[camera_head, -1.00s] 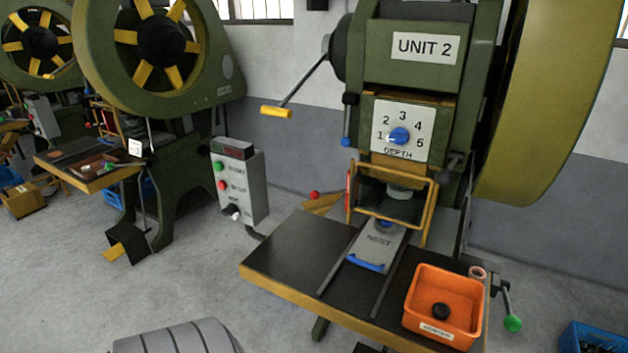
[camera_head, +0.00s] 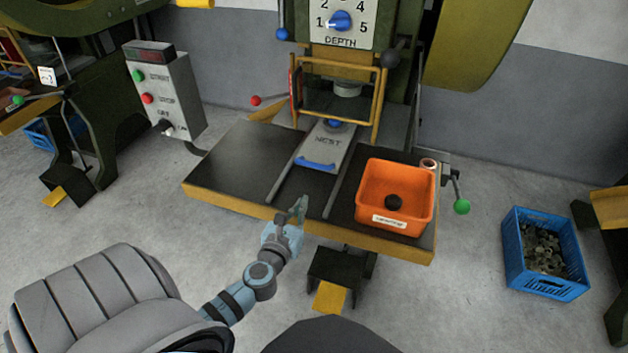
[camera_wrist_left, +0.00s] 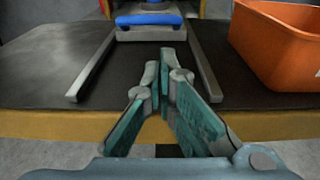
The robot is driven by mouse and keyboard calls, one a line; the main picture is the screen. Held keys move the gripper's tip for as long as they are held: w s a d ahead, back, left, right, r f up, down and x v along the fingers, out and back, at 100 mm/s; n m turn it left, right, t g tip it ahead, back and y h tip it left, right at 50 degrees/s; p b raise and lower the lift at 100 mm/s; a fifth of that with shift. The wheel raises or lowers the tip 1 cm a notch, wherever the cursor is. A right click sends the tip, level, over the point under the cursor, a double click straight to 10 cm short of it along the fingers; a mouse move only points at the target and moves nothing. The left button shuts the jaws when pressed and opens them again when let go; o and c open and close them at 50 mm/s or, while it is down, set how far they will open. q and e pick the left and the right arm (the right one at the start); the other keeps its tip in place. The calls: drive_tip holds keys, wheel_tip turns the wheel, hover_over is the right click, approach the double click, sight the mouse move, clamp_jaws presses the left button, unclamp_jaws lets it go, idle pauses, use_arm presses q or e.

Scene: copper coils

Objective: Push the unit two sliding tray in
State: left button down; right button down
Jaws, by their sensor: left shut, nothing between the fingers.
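The sliding tray (camera_head: 325,145), a grey plate marked NEST with a blue front handle (camera_head: 316,164), sits between two rails on the black table of the unit 2 press. It is drawn out in front of the yellow-framed guard (camera_head: 338,95). My left gripper (camera_head: 300,203) is shut and empty at the table's front edge, in front of the handle and apart from it. In the left wrist view the closed fingertips (camera_wrist_left: 165,58) point toward the blue handle (camera_wrist_left: 149,20), between the rails. My right gripper is not in view.
An orange bin (camera_head: 372,185) with a dark round piece stands on the table right of the rails. A copper-coloured ring (camera_head: 428,163) lies behind it. A green-knobbed lever (camera_head: 462,206) sticks out at the right. A grey control box (camera_head: 165,93) stands left. The table's left part is clear.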

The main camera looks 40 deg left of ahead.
sight(314, 189)
use_arm(q)
drive_tip(key=x, duration=0.6)
drive_tip(key=r+x, duration=0.1)
drive_tip(key=x, duration=0.3)
drive_tip(key=shift+w+r+b, duration=0.1)
drive_tip(key=shift+w+b, duration=0.1)
drive_tip(key=shift+b, duration=0.2)
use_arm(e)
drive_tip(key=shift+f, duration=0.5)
